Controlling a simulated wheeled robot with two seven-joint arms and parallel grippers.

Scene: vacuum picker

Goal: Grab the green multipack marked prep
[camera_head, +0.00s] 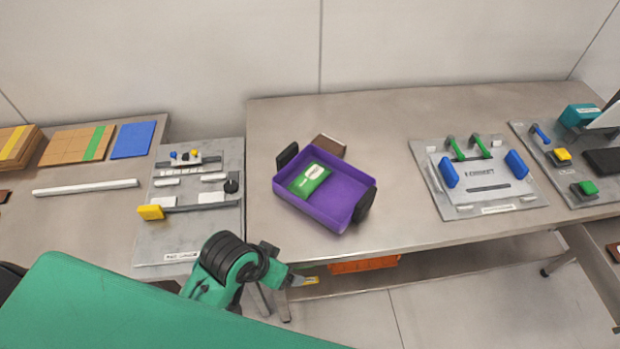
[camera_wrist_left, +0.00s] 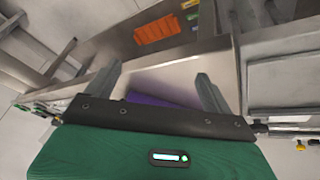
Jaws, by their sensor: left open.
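A green pack (camera_head: 309,179) with a white label lies in the left part of a purple tray (camera_head: 350,211) with black handles, on the middle table. The label is too small to read. My left gripper (camera_head: 287,272) is in front of the table's front edge, below and apart from the tray. In the left wrist view its two fingers (camera_wrist_left: 160,84) are spread and nothing is held between them. A strip of the purple tray (camera_wrist_left: 150,100) shows behind the gripper's base there; the green pack is hidden in that view. My right gripper is not in view.
A brown block (camera_head: 330,146) lies behind the tray. Fixture boards stand left (camera_head: 187,228) and right (camera_head: 478,177) of it. An orange bin (camera_head: 364,265) sits on the lower shelf. The tabletop between the tray and the right board is clear.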

